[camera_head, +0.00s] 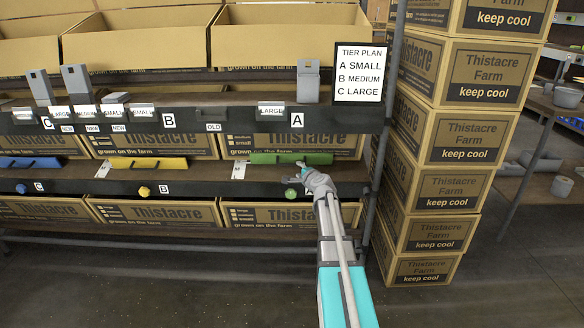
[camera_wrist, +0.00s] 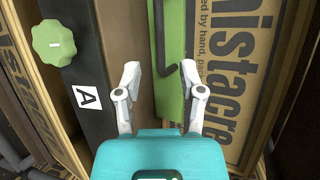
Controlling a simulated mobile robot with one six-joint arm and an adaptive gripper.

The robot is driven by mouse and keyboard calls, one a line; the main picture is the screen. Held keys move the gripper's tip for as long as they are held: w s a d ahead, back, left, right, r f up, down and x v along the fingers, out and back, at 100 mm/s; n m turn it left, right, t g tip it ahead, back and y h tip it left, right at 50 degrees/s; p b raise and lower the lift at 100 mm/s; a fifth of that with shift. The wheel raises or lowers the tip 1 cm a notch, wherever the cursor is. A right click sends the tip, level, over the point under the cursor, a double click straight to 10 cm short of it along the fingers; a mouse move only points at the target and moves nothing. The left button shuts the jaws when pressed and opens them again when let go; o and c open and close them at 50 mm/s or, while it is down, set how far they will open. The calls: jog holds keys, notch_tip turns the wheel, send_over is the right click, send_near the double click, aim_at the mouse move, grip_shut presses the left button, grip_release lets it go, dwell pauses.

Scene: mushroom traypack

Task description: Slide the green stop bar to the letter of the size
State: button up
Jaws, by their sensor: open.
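My gripper (camera_head: 306,170) is open and empty at the bar's front. In the wrist view my gripper (camera_wrist: 160,75) has one finger left of the bar and the other by the handle; contact cannot be told. The tier plan sign (camera_head: 360,73) reads A small, B medium, C large. A letter A plate (camera_wrist: 86,97) is on the dark rail.
A green knob (camera_head: 291,194) sits on the rail below. A yellow bar (camera_head: 148,163) and a blue bar (camera_head: 30,163) lie further left, near letters B (camera_head: 164,188) and C (camera_head: 39,187). A shelf post (camera_head: 378,180) and stacked cartons (camera_head: 455,150) stand at right.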

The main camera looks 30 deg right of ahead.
aim_at(293, 165)
jog(key=b+x, duration=0.1)
jog(key=x, duration=0.7)
jog(key=shift+r, duration=0.1)
grip_shut()
